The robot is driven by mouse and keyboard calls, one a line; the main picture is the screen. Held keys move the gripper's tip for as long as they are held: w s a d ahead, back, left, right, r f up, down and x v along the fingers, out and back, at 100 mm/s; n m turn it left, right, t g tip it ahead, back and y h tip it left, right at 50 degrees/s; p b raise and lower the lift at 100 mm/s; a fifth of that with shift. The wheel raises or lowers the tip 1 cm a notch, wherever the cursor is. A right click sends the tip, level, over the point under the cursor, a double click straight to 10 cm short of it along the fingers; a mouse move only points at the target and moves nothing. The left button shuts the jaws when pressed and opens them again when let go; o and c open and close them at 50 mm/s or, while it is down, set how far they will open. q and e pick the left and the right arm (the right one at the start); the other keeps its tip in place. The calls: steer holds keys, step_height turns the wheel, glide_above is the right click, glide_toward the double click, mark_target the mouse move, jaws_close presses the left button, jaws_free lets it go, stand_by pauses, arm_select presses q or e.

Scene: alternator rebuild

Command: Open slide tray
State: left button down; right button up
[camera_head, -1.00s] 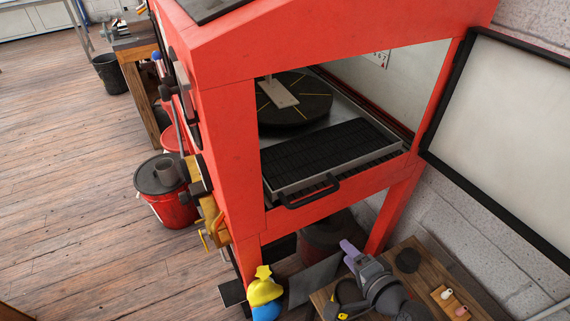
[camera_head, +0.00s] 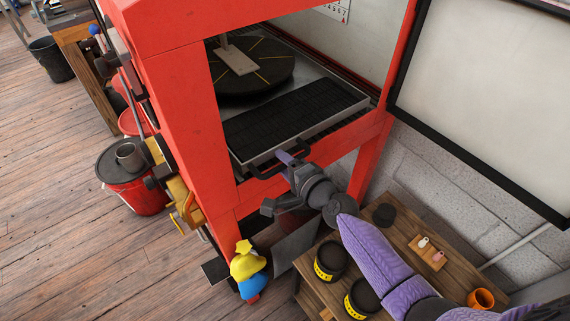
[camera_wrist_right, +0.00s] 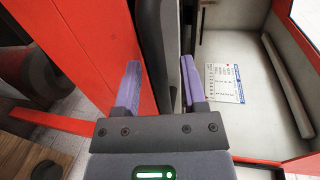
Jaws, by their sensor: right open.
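The slide tray (camera_head: 297,118) is a dark-gridded tray with a pale metal rim, inside the opening of a red cabinet (camera_head: 178,90). Its black bar handle (camera_head: 262,173) sticks out at the front. My right gripper (camera_head: 281,160) is at the handle, purple fingers toward it; the grey wrist hides part of it. In the right wrist view my right gripper (camera_wrist_right: 160,84) is open, with a dark bar, likely the handle (camera_wrist_right: 157,45), between its fingers; I cannot tell whether they touch. My left gripper is not in view.
A round black turntable (camera_head: 262,72) sits behind the tray. An open framed door panel (camera_head: 490,80) stands at right. Below is a wooden table (camera_head: 410,220) with black pots (camera_head: 330,258) and an orange cup (camera_head: 481,299). A red bucket (camera_head: 138,195) stands left on the floor.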

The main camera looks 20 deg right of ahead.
jaws_close()
stand_by(1.3)
